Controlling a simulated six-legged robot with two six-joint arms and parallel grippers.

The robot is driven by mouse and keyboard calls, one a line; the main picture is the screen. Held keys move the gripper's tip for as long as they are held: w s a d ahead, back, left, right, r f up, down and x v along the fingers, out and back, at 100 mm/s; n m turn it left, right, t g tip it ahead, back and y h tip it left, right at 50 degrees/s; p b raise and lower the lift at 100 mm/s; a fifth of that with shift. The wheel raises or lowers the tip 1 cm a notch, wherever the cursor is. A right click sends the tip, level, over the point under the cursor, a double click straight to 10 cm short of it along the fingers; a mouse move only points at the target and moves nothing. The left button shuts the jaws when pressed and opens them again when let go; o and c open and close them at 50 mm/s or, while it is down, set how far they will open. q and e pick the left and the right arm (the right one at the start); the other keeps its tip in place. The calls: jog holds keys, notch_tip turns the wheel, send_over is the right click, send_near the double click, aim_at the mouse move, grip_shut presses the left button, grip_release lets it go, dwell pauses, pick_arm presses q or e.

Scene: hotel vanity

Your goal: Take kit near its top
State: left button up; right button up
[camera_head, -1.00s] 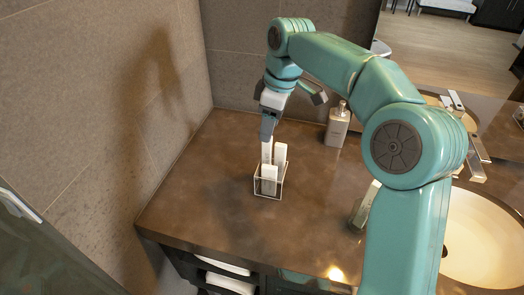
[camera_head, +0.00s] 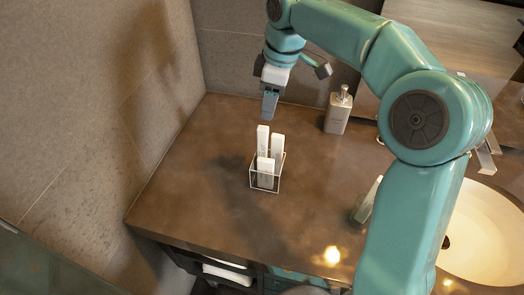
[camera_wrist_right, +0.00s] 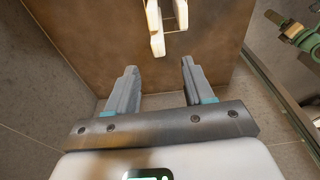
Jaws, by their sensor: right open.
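The kit, slim white boxes (camera_head: 263,139), stands upright in a small clear square holder (camera_head: 268,185) on the brown vanity top. One box stands taller than the others. White boxes (camera_wrist_right: 157,27) also show at the top edge of the right wrist view, cut off by the frame. My right gripper (camera_head: 269,110) points down just behind and above the tallest box in the head view, with a small gap in the picture. In the wrist view its two fingers (camera_wrist_right: 159,67) are apart with nothing between them. My left gripper does not show.
A soap dispenser (camera_head: 337,113) stands at the back, right of the holder. A pale bottle-like item (camera_head: 366,203) is partly hidden by my right arm. A white basin (camera_head: 485,235) lies at the right. The counter (camera_head: 200,190) left of the holder is clear.

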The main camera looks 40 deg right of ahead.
aim_at(263, 128)
jog(key=f, duration=0.4)
jog(key=shift+w+a+f, duration=0.1)
jog(key=shift+w+f, duration=0.25)
jog(key=shift+w, duration=0.05)
jog(key=shift+a+f, duration=0.2)
jog(key=shift+f, duration=0.3)
jog(key=f, duration=0.3)
jog(key=shift+w+a+f+p, duration=0.1)
jog(key=shift+w+f+p, duration=0.2)
jog(key=shift+w+f, duration=0.1)
jog(key=shift+w+a+f, duration=0.1)
jog(key=shift+a+f, duration=0.05)
jog(key=shift+f, duration=0.2)
jog(key=shift+r, duration=0.1)
jog(key=shift+s, duration=0.2)
jog(key=shift+c, duration=1.2)
jog(key=shift+w, duration=0.1)
grip_shut()
